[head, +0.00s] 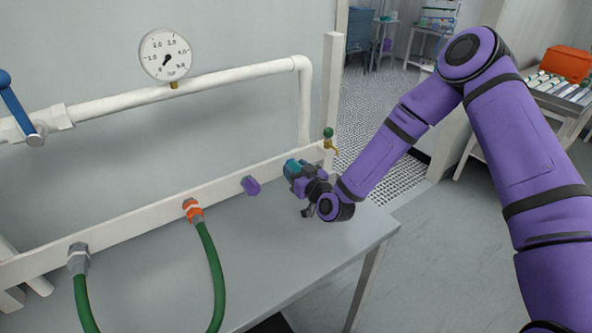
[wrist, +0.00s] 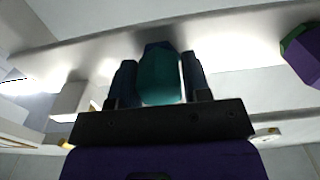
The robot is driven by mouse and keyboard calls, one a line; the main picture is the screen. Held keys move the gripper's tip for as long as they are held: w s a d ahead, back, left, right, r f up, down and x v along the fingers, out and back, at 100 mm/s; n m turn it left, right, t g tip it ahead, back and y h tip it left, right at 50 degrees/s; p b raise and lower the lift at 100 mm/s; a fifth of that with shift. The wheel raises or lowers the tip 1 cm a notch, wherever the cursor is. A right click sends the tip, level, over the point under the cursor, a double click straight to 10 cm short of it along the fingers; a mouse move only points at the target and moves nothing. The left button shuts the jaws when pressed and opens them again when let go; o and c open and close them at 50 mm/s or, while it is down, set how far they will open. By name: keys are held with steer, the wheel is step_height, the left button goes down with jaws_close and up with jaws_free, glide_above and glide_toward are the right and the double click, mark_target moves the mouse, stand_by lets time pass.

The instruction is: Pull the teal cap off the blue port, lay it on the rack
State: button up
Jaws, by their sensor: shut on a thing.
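The teal cap (head: 291,167) is at the right part of the white rail above the grey bench. My gripper (head: 298,175) is shut around it. In the wrist view the teal cap (wrist: 160,82) sits between the two dark fingers of my gripper (wrist: 160,90). A darker blue part (wrist: 158,48) shows just beyond the cap, at the rail; it looks like the blue port. Whether the cap is still seated on it I cannot tell. A rack-like stand (head: 560,95) with several pale tubes is at the far right; I cannot tell if it is the task's rack.
A purple cap (head: 250,186) is on the rail left of my gripper. An orange port (head: 193,209) and a grey port (head: 78,257) carry green hoses. A small brass tap (head: 330,143) with a green knob is just right of my gripper. The bench top (head: 290,255) in front is clear.

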steer(key=shift+c, duration=1.2)
steer(key=shift+v, duration=2.7)
steer(key=shift+s+d, duration=0.1)
steer(key=shift+s, duration=0.05)
